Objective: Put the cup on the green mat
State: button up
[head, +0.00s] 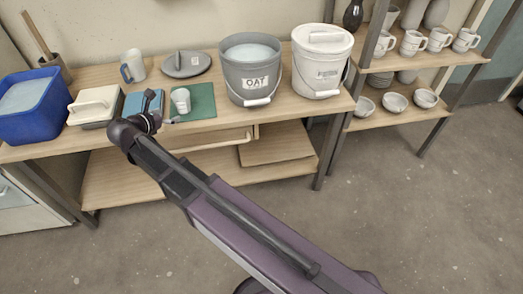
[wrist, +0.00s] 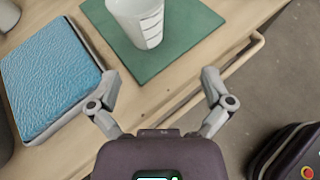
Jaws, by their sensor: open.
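The cup (head: 181,100) is white with dark line marks on its side. It stands upright on the green mat (head: 205,103) on the wooden bench, and the wrist view shows the cup (wrist: 141,22) on the mat (wrist: 185,48) too. My gripper (head: 161,109) is at the front left of the mat. In the wrist view my gripper (wrist: 160,78) has its fingers wide apart, with only bench top and a mat edge between them. The cup is beyond the fingertips, and nothing is held. The cup's top is cut off in the wrist view.
A blue-topped block (wrist: 48,75) lies left of the mat, beside a white-handled box (head: 94,105). A grey OAT bucket (head: 251,84) and a white lidded bucket (head: 319,75) stand to the right. A mug (head: 132,66) and a grey lid (head: 186,64) are behind.

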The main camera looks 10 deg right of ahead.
jog(key=d+f+m+g, duration=0.1)
jog(key=d+m, duration=0.1)
jog(key=d, duration=0.1)
jog(key=s+d+f+m+g, duration=0.1)
jog(key=d+m, duration=0.1)
jog(key=d, duration=0.2)
jog(key=d+f+m+g, duration=0.1)
jog(key=d+f+m, duration=0.1)
jog(key=d, duration=0.2)
jog(key=shift+s+m+g+y, duration=0.3)
jog(key=shift+s+m, duration=0.1)
jog(key=s+d+f+m+g+y, duration=0.3)
jog(key=s+d+m, duration=0.4)
jog(key=d+m, duration=0.2)
jog(key=s+d+f+m+g+y, duration=0.3)
jog(key=s+d+m, duration=0.4)
jog(key=d+m, duration=0.3)
jog(key=shift+s+f+m+g+y, duration=0.2)
jog(key=shift+f+m+g+y, duration=0.1)
jog(key=shift+m+y, duration=0.55)
